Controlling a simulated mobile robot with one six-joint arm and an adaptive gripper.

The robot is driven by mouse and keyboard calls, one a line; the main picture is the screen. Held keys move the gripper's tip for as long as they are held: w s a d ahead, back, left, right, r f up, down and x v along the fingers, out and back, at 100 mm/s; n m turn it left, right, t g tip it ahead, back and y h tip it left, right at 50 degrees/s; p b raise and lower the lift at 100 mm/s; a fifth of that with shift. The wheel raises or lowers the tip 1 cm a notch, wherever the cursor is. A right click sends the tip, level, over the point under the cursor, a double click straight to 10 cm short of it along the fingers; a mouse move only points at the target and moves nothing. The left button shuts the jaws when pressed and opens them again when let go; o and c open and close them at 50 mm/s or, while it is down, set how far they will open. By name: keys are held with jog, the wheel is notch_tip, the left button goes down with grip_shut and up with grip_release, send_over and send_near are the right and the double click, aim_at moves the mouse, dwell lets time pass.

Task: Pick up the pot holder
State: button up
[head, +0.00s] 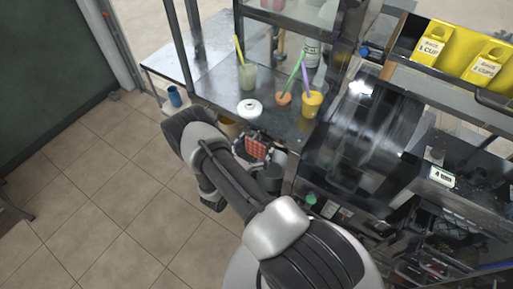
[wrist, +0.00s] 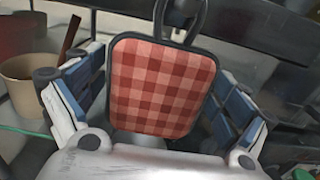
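The pot holder (wrist: 160,88) is a red checked pad with rounded corners, a dark border and a dark loop at its top. It fills the middle of the wrist view and shows small in the head view (head: 256,150), beside the front edge of the steel counter. My gripper (wrist: 158,85) has its fingers spread, one on each side of the pot holder. The fingers look close to its side edges; I cannot tell whether they touch. In the head view my gripper (head: 258,148) is partly hidden by my own arm.
The steel counter (head: 222,84) holds a white round lid (head: 249,109) and several cups with straws, including a yellow cup (head: 312,103). A tan pot (wrist: 24,82) stands left of my gripper. A dark machine (head: 360,145) stands at right. The tiled floor at left is clear.

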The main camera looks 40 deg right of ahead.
jog(key=c, duration=0.8)
jog(key=shift+o, duration=0.2)
jog(key=shift+r, duration=0.1)
